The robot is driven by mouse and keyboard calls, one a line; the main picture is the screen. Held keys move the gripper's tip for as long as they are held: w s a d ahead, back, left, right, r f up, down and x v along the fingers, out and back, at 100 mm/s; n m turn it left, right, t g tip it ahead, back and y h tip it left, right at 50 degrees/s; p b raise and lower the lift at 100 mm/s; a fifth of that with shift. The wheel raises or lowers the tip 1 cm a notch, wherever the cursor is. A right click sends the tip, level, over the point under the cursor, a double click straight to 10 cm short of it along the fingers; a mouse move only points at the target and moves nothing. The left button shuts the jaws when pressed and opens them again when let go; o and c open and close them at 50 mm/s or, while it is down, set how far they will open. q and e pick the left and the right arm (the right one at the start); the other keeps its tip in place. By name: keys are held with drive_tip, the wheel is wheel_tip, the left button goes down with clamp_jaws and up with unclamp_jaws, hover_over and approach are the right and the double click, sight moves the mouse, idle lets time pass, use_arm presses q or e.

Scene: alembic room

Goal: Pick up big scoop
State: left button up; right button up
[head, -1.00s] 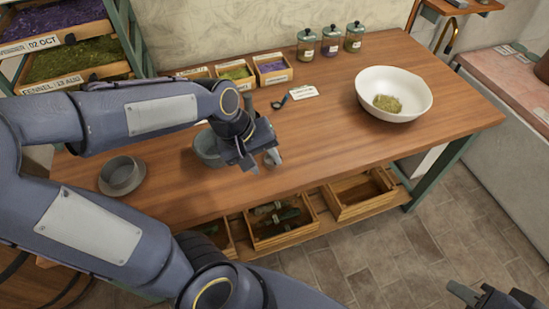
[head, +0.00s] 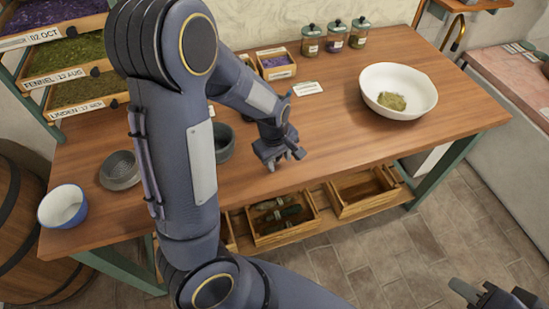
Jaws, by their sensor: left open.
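A small dark scoop-like tool (head: 288,95) lies near the white card on the wooden table (head: 345,140). My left forearm hides most of it, and I cannot tell whether it is the big scoop. My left gripper (head: 284,161) is open and empty, pointing down near the table's front edge, nearer the front than that tool and right of the grey-green bowl. My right gripper (head: 487,297) shows only partly at the lower right corner, clear of the table; its jaw state is unclear.
A grey-green bowl (head: 222,142) is partly behind my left arm. A grey dish (head: 120,170) and a blue-white cup (head: 62,206) stand left. A white bowl (head: 425,101) with herbs stands right, several lidded jars (head: 335,36) at the back. Crates (head: 283,240) sit below.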

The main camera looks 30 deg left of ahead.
use_arm(q)
drive_tip(key=shift+f, duration=0.4)
drive_tip(key=shift+c, duration=0.3)
clamp_jaws()
drive_tip(key=shift+r, duration=0.1)
